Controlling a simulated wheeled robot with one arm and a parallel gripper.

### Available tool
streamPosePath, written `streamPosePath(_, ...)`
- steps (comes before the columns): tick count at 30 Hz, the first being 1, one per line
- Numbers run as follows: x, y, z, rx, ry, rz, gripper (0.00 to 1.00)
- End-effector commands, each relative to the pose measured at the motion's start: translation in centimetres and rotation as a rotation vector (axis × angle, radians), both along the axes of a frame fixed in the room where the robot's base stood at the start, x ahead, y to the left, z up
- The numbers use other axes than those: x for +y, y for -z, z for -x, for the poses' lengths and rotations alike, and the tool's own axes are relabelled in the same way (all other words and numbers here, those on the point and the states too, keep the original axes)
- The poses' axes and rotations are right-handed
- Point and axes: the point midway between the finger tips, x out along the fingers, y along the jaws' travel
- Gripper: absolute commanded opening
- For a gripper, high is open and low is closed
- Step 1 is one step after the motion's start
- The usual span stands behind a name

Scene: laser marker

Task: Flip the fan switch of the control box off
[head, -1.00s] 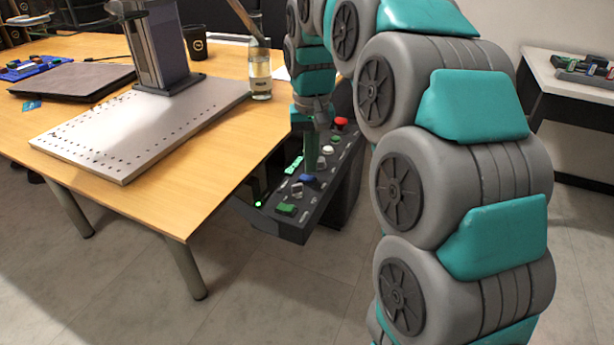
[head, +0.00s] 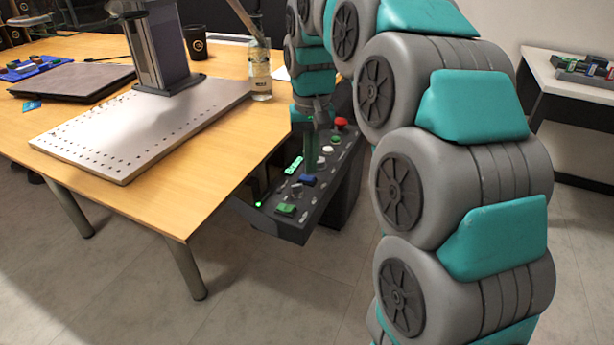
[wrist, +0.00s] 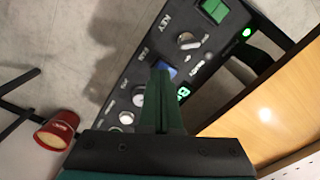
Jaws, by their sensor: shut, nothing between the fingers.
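The control box (head: 318,205) is a dark sloped panel beside the table's right edge. Its blue rocker switch (head: 308,180) sits between the silver key knob and the white buttons. In the wrist view the blue switch (wrist: 166,70) has a label beside it that seems to read FAN, and my fingertips partly cover it. My gripper (head: 310,168) is shut and empty, pointing down at the panel just by the blue switch. In the wrist view the gripper (wrist: 160,76) also shows shut. I cannot tell whether it touches the switch, nor which way the switch is tilted.
A red button (head: 341,121) stands at the panel's far end. The wooden table (head: 215,165) borders the box on the left.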

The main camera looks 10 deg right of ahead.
Motion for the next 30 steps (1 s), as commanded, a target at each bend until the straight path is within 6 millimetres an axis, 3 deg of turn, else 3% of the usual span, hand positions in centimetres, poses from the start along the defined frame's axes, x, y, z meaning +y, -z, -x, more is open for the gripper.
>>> streamPosePath(30, 0.00, 0.61, 0.00, 0.000, 0.000, 0.000, 0.00)
